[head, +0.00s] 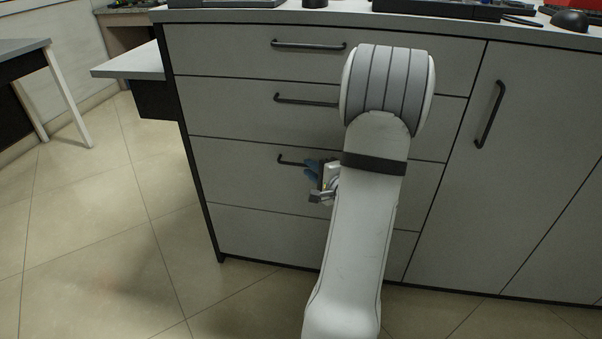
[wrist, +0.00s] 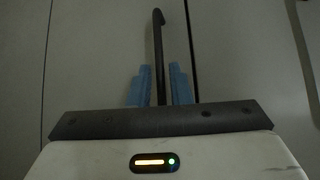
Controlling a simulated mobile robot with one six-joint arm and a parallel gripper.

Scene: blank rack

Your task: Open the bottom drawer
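The cabinet front has a stack of pale grey drawers. The lowest drawer with a visible handle (head: 240,172) is the third from the top and is closed. Its dark bar handle (head: 286,160) is partly hidden behind my gripper (head: 313,170) and arm in the head view. In the wrist view, the handle (wrist: 159,50) runs between the two blue fingers of my gripper (wrist: 160,85). The fingers are apart, with a narrow gap visible on each side of the bar. My gripper is open around the handle.
Two closed drawers with bar handles (head: 309,45) (head: 306,100) sit above. A handleless-looking panel (head: 265,230) lies below, partly hidden by my arm. A cupboard door (head: 525,160) is at right. The tiled floor (head: 100,240) at left is clear.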

